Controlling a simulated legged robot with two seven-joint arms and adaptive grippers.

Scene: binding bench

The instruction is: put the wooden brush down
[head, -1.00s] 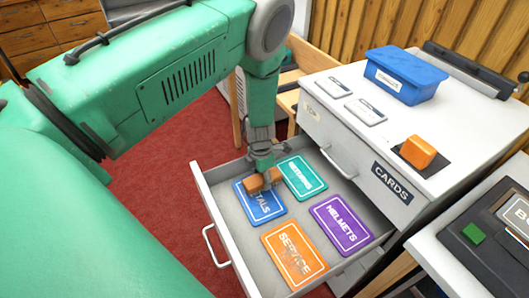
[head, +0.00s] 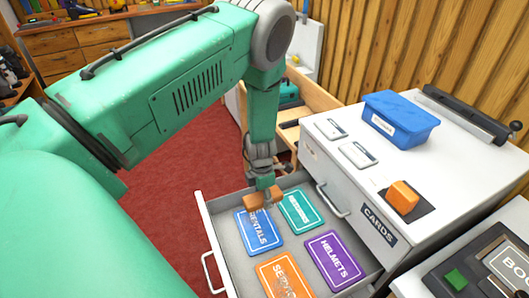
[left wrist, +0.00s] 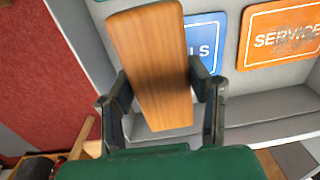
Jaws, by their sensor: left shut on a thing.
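The wooden brush (head: 256,200) is a brown wood-grained block. My left gripper (head: 264,188) is shut on it and holds it over the back left part of the open grey drawer (head: 222,235). In the left wrist view the brush (left wrist: 152,62) lies between the two dark fingers of the gripper (left wrist: 162,95), its wooden face toward the camera. The brush is by the far edge of the blue RENTALS card (head: 258,232); I cannot tell whether it touches anything below. My right gripper is not in view.
The drawer also holds a green card (head: 299,212), a purple HELMETS card (head: 334,260) and an orange SERVICE card (head: 285,278) with grey smudges. On the white cabinet (head: 455,135) stand a blue bin (head: 400,120) and an orange block (head: 402,197) on a dark pad.

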